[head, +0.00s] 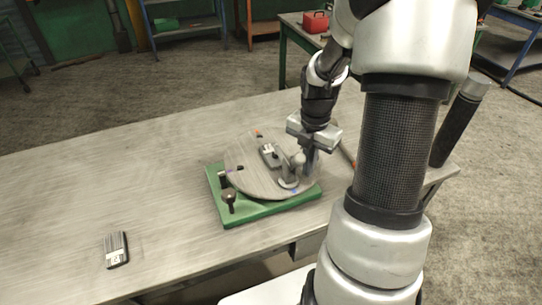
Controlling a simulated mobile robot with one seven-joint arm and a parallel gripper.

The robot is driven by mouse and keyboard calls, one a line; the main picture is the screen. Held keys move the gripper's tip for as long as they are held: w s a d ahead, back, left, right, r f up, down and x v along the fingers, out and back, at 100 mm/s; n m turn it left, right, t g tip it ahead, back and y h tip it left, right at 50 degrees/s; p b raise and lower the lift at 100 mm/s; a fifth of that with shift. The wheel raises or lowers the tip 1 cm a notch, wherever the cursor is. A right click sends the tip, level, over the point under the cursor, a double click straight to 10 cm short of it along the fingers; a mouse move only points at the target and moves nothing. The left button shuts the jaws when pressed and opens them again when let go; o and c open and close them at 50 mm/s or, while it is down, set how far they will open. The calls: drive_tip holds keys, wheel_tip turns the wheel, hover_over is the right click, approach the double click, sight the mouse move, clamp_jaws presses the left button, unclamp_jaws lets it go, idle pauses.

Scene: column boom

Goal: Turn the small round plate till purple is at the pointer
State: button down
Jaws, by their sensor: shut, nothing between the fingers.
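The small round plate (250,178) is a grey disc on a green base (260,212) at the middle of the table. An orange mark shows at its far edge, a blue-violet mark at its near right edge, and a small purplish mark near its left edge. A grey handle-like part (288,172) stands on the plate's right side. I cannot make out the pointer for certain. My gripper (309,168) is shut and empty, pointing down at the plate's right side, close to the grey part. Whether they touch is unclear, and my wrist hides the plate's far right edge.
A dark knob (229,200) stands at the base's front left corner. A small dark box (117,250) lies at the table's front left. A thin reddish rod (346,152) lies right of the plate. The table's left part (90,190) is mostly clear.

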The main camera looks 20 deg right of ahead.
drive_tip(key=shift+s+a+r, duration=0.1)
drive_tip(key=shift+a+r, duration=0.05)
drive_tip(key=shift+a, duration=0.05)
wheel_tip(320, 180, up, 9)
drive_tip(key=p, duration=0.8)
